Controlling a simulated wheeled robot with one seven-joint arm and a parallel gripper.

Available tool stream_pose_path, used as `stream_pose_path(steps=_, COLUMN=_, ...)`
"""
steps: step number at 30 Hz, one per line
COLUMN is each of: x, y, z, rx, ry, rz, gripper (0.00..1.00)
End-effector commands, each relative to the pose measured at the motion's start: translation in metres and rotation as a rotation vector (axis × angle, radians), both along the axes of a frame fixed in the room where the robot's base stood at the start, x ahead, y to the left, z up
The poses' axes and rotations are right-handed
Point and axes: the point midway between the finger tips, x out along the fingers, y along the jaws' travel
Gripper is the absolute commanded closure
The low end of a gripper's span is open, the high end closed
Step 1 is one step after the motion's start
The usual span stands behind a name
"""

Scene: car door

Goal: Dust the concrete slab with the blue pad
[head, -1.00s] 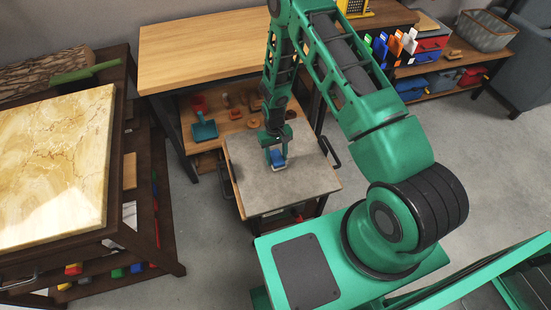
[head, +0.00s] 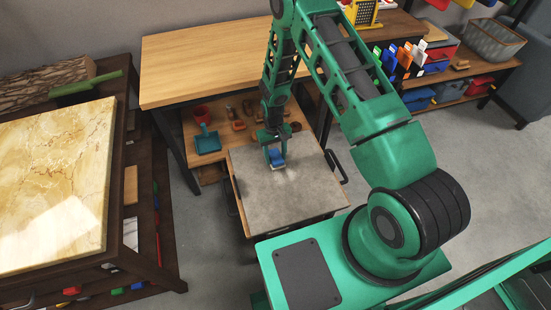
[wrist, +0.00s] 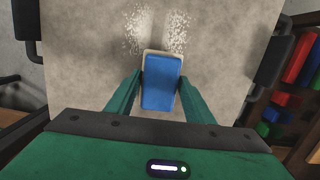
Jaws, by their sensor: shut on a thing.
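The grey concrete slab (head: 270,205) lies on a low stand with dark side handles in the head view. It fills most of the wrist view (wrist: 80,70). My gripper (head: 274,152) is shut on the blue pad (wrist: 161,82), with one green finger on each side of it. The pad is a blue block with a pale edge, and it is at the slab's far part in the head view (head: 276,156). It appears to rest on the slab, though contact underneath is hidden. Two patches of white dust (wrist: 137,32) show just beyond the pad in the wrist view.
A wooden table (head: 205,60) stands behind, with a teal dustpan (head: 207,142) and small wooden items on its lower shelf. A marble-topped table (head: 55,180) stands at the left. Dark handles (wrist: 271,60) flank the slab. Grey floor is open at the right.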

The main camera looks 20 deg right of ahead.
Motion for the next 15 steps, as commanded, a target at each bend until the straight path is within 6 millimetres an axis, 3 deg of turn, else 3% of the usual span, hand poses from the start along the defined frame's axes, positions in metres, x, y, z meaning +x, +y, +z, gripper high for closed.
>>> stream_pose_path(steps=15, x=0.002, y=0.0, z=0.049, rx=0.0, ry=-0.005, rz=0.0, gripper=0.88)
